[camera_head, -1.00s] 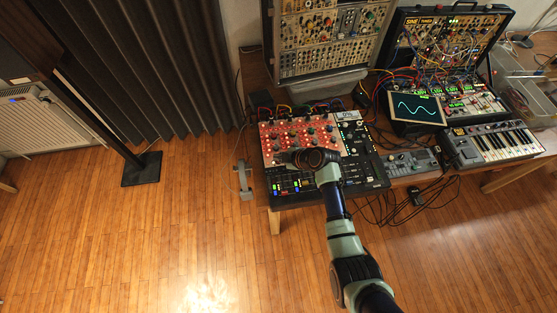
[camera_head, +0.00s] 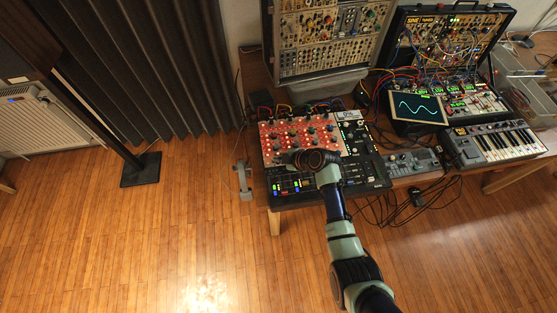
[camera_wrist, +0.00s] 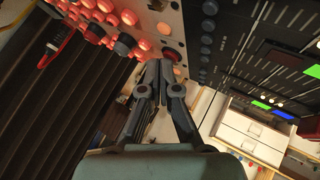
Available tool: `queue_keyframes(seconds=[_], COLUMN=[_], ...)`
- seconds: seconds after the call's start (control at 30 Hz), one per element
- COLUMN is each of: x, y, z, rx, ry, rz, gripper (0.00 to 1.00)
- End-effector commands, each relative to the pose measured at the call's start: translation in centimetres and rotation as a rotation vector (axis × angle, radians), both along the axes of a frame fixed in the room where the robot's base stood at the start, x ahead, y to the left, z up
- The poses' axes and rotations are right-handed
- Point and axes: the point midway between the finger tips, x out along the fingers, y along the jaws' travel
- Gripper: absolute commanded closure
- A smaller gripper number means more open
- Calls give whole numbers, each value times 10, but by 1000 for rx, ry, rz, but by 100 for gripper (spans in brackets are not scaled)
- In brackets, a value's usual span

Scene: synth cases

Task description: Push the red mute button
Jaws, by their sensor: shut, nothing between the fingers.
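A round dark-red button (camera_wrist: 171,55) shows in the wrist view on the pale edge of a panel, just beyond my fingertips. It is probably the red mute button; no label is legible. My gripper (camera_wrist: 159,66) is shut and empty, with its fingertips beside the button's near side in the picture. I cannot tell whether they touch it. In the head view my gripper (camera_head: 298,160) is over the lower part of the red-topped mixer (camera_head: 273,138), and my wrist hides the button there.
A black fader panel (camera_wrist: 255,50) lies to the right. A small synth (camera_head: 412,162), a keyboard (camera_head: 497,146) and an oscilloscope display (camera_head: 417,108) stand farther right. Loose cables hang at the table's front.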

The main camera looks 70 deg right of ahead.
Motion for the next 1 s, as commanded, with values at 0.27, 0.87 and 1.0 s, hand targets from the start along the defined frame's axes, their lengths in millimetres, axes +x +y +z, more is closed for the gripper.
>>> queue_keyframes(seconds=[0.27,0.87,1.0], x=[0,0,0], y=[0,0,0], z=[11,46,63], rx=[1,-1,-1], ry=[0,0,0], rz=[-1,1,0], gripper=[100,100,100])
